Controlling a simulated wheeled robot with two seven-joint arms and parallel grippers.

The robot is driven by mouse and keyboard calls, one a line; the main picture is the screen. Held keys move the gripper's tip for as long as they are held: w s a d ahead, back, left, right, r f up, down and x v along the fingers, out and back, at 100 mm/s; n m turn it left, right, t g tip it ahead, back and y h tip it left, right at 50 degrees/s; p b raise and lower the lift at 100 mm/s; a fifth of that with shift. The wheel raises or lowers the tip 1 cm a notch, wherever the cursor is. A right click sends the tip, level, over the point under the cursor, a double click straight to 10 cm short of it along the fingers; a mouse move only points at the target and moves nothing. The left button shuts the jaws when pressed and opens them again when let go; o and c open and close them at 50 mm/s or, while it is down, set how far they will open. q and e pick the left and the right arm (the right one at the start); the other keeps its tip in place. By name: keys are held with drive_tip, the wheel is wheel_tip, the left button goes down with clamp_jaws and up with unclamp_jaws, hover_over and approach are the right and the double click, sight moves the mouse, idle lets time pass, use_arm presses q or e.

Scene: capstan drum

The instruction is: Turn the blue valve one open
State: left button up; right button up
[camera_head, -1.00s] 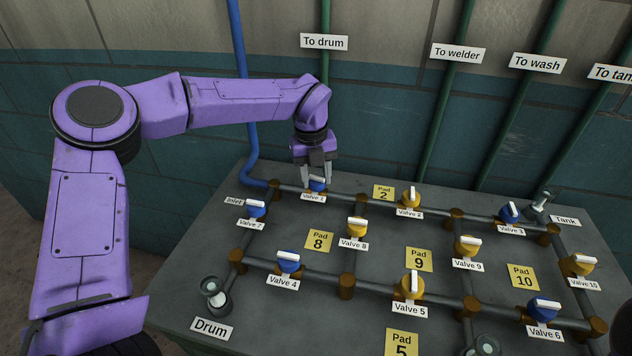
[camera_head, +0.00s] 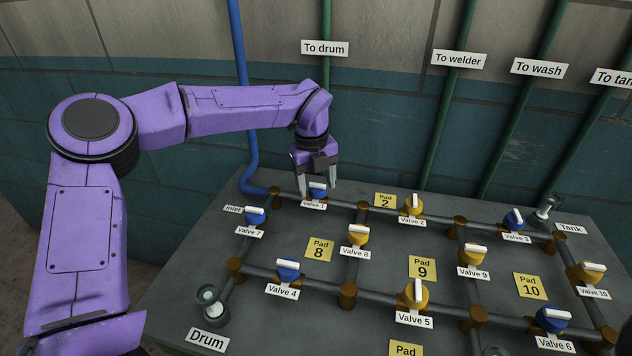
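Blue valve one (camera_head: 318,191) sits on the back pipe of the table, near its left end, with a white handle bar on top and a "Valve 1" label in front. My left gripper (camera_head: 318,187) points down over it, with one finger on each side of the valve. The fingers are apart, and I cannot tell whether either touches the handle. The handle looks to lie roughly left to right in the picture. My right gripper is not in view.
Blue valve seven (camera_head: 254,215) and yellow valve two (camera_head: 413,206) stand nearest. Yellow valve eight (camera_head: 358,234) and blue valve four (camera_head: 287,270) are further forward. A blue pipe (camera_head: 243,100) runs down the wall behind. Several numbered yellow pads lie flat on the table.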

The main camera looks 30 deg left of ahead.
sight(312, 184)
use_arm(q)
wheel_tip(312, 184, up, 10)
drive_tip(key=shift+s+a+r, duration=0.25)
drive_tip(key=shift+s, duration=0.05)
idle(0.3)
idle(0.4)
